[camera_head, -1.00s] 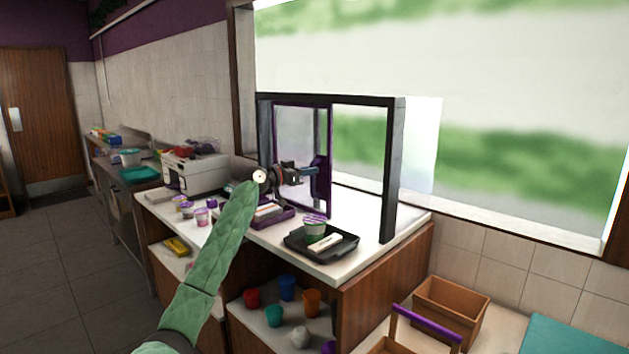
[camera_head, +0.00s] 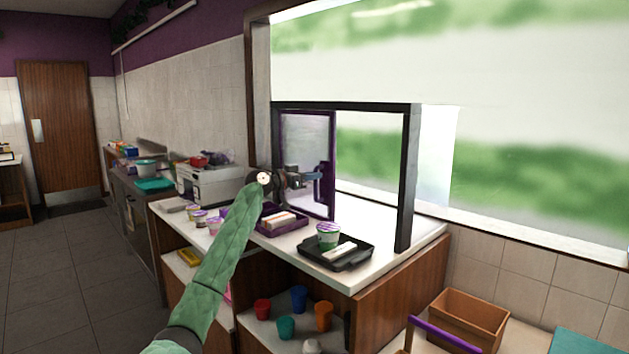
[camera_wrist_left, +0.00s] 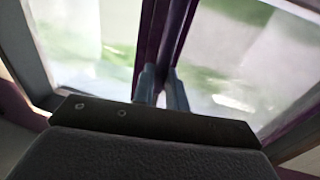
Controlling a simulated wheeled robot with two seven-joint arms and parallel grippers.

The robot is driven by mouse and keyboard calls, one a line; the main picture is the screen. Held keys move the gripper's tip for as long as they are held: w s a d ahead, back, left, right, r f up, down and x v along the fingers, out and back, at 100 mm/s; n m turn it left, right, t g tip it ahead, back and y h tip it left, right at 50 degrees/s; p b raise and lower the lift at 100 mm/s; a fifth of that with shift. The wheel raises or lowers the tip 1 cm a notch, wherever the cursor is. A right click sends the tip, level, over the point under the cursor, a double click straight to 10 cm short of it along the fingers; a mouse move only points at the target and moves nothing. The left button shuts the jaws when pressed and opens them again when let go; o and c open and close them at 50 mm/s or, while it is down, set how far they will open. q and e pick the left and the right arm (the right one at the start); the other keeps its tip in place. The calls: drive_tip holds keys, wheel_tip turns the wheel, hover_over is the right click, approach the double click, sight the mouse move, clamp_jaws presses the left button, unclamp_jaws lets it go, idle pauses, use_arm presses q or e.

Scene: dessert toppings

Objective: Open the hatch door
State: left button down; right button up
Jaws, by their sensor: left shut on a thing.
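The hatch (camera_head: 409,190) is a dark upright frame on the counter, in front of the large window. Its door (camera_head: 305,155) is a clear pane with a purple border and covers the left part of the frame; the right part has no purple-edged pane across it. My left gripper (camera_head: 318,174) is shut on the purple handle (camera_head: 328,180) at the door's right edge. In the left wrist view, the two grey fingers (camera_wrist_left: 160,88) close at the purple upright (camera_wrist_left: 172,40); the exact contact is partly hidden. My right gripper is in neither view.
A black tray (camera_head: 365,256) with a lidded cup (camera_head: 328,235) stands on the counter below the opening. A purple tray (camera_head: 292,227) sits under my left wrist. Small cups (camera_head: 215,226) stand to the left. A wooden crate (camera_head: 490,316) is at lower right.

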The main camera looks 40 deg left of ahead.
use_arm(q)
drive_tip(key=shift+a, duration=0.1)
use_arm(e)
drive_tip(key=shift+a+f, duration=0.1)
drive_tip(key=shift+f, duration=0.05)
use_arm(q)
drive_tip(key=c, duration=1.4)
unclamp_jaws()
